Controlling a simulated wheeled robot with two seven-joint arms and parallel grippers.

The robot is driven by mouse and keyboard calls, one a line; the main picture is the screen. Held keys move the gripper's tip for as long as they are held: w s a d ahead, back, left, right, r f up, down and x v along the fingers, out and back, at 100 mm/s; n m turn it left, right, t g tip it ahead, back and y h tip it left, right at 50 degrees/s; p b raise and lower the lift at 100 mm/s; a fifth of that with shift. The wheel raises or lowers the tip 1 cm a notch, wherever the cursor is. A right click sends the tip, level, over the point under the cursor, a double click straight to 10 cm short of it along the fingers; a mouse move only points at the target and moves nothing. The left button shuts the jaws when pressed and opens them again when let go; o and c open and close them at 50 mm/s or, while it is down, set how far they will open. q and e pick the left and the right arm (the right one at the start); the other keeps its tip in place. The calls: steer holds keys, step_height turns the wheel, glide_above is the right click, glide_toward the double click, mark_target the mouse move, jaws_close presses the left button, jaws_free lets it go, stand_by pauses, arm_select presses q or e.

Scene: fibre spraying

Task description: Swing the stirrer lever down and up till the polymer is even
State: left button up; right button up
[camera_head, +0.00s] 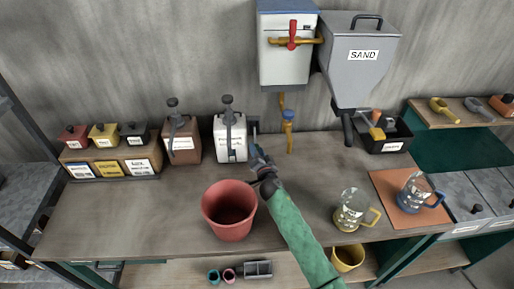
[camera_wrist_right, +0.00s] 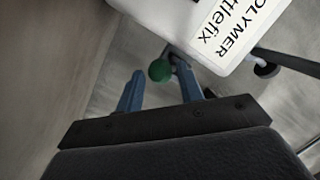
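The polymer canister (camera_head: 230,140) is a white box with a dark-topped pump and a label, standing at the back of the bench. In the right wrist view its white labelled side (camera_wrist_right: 215,30) fills the top. My right gripper (camera_head: 255,146) is just right of the canister, pointing at the wall. The fingers are apart, with a gap beside the knob. My left gripper is out of view.
A red bucket (camera_head: 230,212) stands in front of the canister, left of my right arm. A brown canister (camera_head: 181,142) stands to the left. A yellow-handled jug (camera_head: 350,212) is at right. A grey sand hopper (camera_head: 358,75) and a white wall box (camera_head: 285,60) hang above.

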steer(key=shift+w+a, duration=0.1)
steer(key=shift+w, duration=0.35)
steer(key=shift+c, duration=0.3)
jaws_close()
